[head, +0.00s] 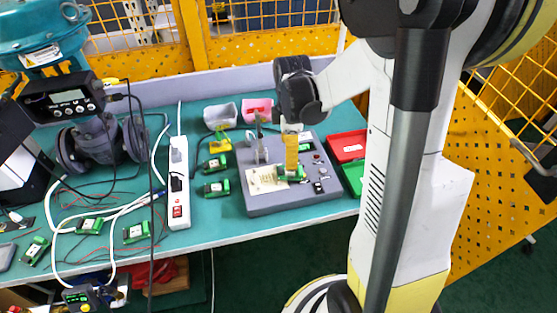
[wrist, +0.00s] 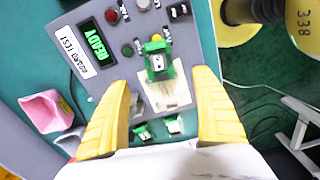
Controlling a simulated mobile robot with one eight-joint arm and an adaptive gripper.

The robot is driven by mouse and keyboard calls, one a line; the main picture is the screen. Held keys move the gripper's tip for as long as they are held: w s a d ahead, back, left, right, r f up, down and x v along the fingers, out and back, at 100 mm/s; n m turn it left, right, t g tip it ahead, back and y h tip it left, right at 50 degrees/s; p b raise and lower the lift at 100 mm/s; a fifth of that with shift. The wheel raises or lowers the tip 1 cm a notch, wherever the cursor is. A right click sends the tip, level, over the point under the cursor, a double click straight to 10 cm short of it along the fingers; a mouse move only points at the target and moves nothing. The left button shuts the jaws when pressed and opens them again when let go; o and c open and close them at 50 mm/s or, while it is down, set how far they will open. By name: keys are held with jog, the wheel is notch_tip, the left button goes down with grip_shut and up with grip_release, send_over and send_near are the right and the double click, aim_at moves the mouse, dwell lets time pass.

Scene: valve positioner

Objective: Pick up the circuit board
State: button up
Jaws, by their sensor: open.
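A green circuit board (wrist: 158,66) sits on the grey test station, at a pale patch on its top, between my gripper's yellow fingers in the wrist view. It also shows in the head view (head: 291,175), partly hidden under my fingers. My gripper (wrist: 162,80) is open, one finger on each side of the board, and I see no contact. In the head view my gripper (head: 291,160) points down over the station. Other green boards lie on the bench left of the station, two of them near it (head: 217,163) (head: 216,188).
The grey test station (wrist: 98,22) has a lit READY display (wrist: 95,42) and several buttons. Red and green trays (head: 346,147) stand to its right, pink and grey bins (head: 257,109) behind. A white power strip (head: 179,205), cables and a valve (head: 98,140) fill the left side.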

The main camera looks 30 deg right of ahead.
aim_at(287, 172)
notch_tip(287, 172, down, 4)
jog(key=shift+d+f+b, duration=0.1)
jog(key=shift+f+b, duration=0.05)
jog(key=shift+b, duration=0.55)
notch_tip(287, 172, down, 6)
jog(key=b, duration=0.3)
jog(key=shift+w+r, duration=0.1)
jog(key=shift+r, duration=0.25)
jog(key=c, duration=1.4)
jog(key=shift+o, duration=0.2)
